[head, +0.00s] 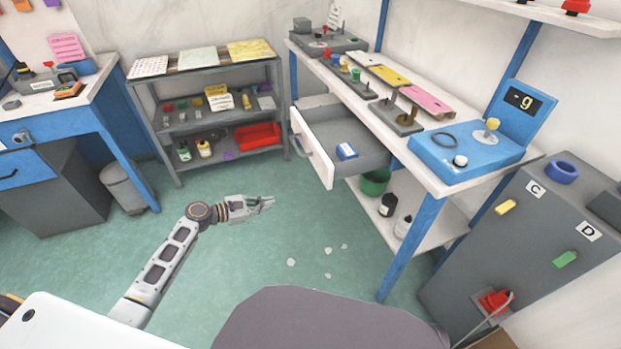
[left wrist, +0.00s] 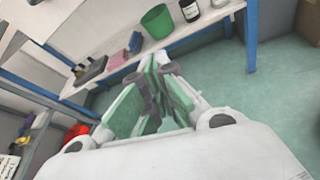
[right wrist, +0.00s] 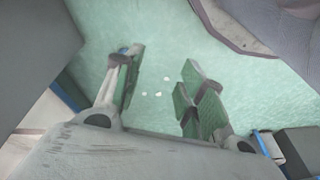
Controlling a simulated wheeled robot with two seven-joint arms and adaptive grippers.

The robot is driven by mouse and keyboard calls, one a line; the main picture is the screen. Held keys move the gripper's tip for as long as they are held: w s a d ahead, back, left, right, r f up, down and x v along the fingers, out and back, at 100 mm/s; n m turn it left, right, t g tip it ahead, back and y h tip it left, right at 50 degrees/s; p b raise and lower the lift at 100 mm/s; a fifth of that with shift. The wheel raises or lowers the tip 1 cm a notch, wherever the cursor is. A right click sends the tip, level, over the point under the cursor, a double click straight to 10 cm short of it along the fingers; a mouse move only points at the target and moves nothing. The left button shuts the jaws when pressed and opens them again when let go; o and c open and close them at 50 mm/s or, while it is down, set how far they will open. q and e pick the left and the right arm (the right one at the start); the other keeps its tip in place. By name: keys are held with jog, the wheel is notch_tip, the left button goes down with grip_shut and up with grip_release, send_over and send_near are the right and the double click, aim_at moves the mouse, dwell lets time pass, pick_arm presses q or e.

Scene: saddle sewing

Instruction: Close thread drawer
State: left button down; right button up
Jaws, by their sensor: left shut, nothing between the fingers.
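The thread drawer (head: 340,128) stands pulled out under the long workbench on the right in the head view. Its white front (head: 312,148) with a handle faces left, and a small blue-and-white box (head: 346,151) lies inside. My left gripper (head: 268,203) is shut and empty, held over the floor to the left of and nearer than the drawer front, not touching it. Its fingers also show in the left wrist view (left wrist: 150,82). My right gripper (right wrist: 165,68) is open and empty above the green floor in the right wrist view; it is not in the head view.
A green bin (head: 375,181) and bottles stand on the lower shelf under the workbench (head: 440,178). A grey shelf unit (head: 222,160) stands behind my left gripper. A dark rounded seat (head: 330,320) is in front. Green floor around my left gripper is clear except small white scraps.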

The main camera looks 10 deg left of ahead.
pick_arm(q)
notch_tip(320, 180, up, 12)
jog(key=d+n+h+b, duration=0.1)
jog(key=d+h+b, duration=0.1)
jog(key=h+b, duration=0.2)
jog(key=shift+s+d, duration=0.2)
jog(key=shift+d, duration=0.05)
pick_arm(e)
jog(key=r, duration=0.4)
jog(key=shift+a+r, duration=0.2)
jog(key=shift+r, duration=0.05)
pick_arm(q)
jog(key=shift+d+f, duration=0.1)
jog(key=b, duration=0.3)
send_near(319, 169)
jog(key=x, duration=0.6)
jog(key=shift+f, duration=0.1)
jog(key=shift+w+d, duration=0.35)
jog(key=shift+d, duration=0.05)
pick_arm(e)
jog(key=shift+s+a+r+t+y, duration=0.1)
jog(key=shift+a+r+t+y, duration=0.15)
jog(key=shift+r, duration=0.35)
jog(key=shift+a+r+t+y, duration=0.15)
jog(key=shift+a+r+t, duration=0.1)
jog(key=shift+r, duration=0.35)
